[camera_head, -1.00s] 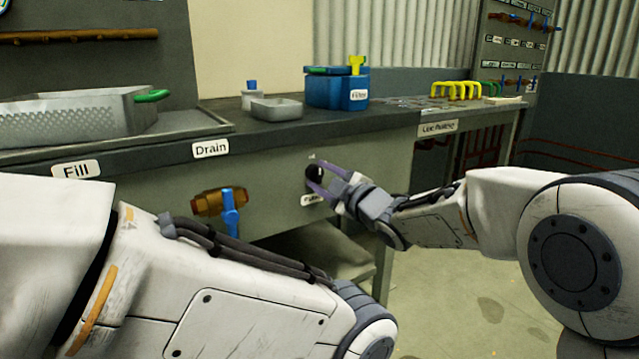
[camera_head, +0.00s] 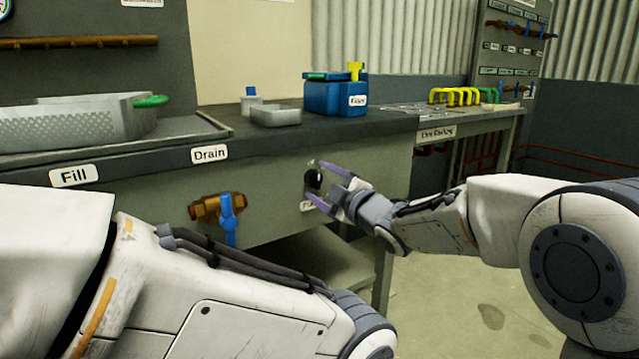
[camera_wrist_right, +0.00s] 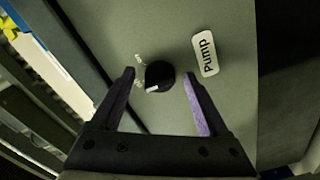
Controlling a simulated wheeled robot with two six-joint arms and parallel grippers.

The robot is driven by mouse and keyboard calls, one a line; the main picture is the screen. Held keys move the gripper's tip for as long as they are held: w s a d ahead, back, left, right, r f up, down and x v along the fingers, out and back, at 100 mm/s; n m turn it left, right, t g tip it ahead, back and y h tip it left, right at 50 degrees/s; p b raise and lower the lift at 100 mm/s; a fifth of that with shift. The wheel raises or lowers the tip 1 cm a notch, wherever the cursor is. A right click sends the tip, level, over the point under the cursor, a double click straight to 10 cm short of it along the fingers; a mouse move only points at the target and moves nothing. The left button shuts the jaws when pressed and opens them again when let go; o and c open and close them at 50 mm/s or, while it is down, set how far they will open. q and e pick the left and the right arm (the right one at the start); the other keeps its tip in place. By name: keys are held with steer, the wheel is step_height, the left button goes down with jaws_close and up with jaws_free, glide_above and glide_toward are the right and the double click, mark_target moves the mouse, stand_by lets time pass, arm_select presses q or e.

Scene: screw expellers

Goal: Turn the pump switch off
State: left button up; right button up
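The pump switch (camera_head: 313,180) is a round black knob on the front panel of the bench. In the right wrist view the knob (camera_wrist_right: 159,76) has a white mark on its edge, and the "Pump" label (camera_wrist_right: 205,54) is beside it. My right gripper (camera_head: 318,178) is at the knob, with its purple fingers spread. In the right wrist view the open fingers (camera_wrist_right: 159,76) stand on either side of the knob with gaps, not visibly touching it. My left arm crosses the lower left of the head view, but its gripper is not in view.
A brass valve with a blue handle (camera_head: 229,212) sticks out left of the switch. On the bench top are a perforated metal basin (camera_head: 70,125), a small grey tray (camera_head: 276,115) and a blue filter box (camera_head: 330,97). The floor at right is open.

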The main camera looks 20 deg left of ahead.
steer(key=p+v, duration=0.2)
steer(key=v, duration=0.8)
steer(key=shift+s+d, duration=0.2)
steer(key=s+d+f+m+g+h+p, duration=0.3)
steer(key=s+d+f+m+h+p, duration=0.2)
steer(key=s+d+f+m+h, duration=0.3)
steer(key=s+d+f+m+g+h+p, duration=0.1)
steer(key=s+d+m+g+h+p, duration=0.25)
steer(key=s, duration=0.75)
steer(key=s+d+f+m+g+h, duration=0.15)
steer(key=s+d+m+g, duration=0.45)
steer(key=s, duration=0.6)
step_height(320, 180, up, 38)
steer(key=n+t+p, duration=0.1)
steer(key=n+p, duration=0.1)
steer(key=p, duration=3.6)
steer(key=shift+w+d, duration=0.3)
steer(key=shift+d, duration=0.2)
steer(key=shift+r+t, duration=0.15)
steer(key=shift+t, duration=0.1)
